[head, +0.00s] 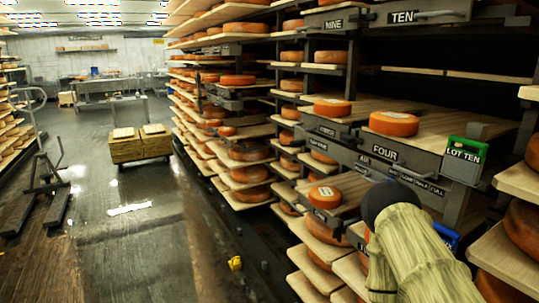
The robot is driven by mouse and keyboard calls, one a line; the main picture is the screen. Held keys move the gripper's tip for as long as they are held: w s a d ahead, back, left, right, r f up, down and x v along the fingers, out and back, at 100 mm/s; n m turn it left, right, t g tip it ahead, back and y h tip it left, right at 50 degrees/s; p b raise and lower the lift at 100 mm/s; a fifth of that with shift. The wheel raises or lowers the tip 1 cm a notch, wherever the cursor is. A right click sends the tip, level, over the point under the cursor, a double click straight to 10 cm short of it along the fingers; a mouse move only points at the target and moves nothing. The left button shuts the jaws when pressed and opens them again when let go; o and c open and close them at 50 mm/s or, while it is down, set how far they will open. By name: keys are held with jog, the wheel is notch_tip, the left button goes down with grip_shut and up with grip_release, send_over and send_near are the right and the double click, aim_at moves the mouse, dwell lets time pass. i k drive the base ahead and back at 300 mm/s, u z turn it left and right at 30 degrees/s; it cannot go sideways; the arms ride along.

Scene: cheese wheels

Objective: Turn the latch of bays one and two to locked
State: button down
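The rack (350,75) of wooden shelves with dark bay fronts fills the right half of the head view. I can read the labels NINE (333,25), TEN (402,17) and FOUR (385,152); other labels are too small or angled to read. I cannot pick out bays one and two or their latches. My arm (415,255), in a pale sleeve with a dark round end, stands in front of the lower right shelves and hides part of them. My gripper is not visible.
Cheese wheels (394,123) rest on the boards. A blue part (447,235) shows beside my arm.

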aim_at(338, 231)
jog(key=z, duration=0.55)
jog(key=k, duration=1.2)
jog(key=u, duration=0.4)
jog(key=i, duration=0.65)
jog(key=u, duration=0.45)
jog(key=i, duration=1.15)
jog(key=z, duration=0.6)
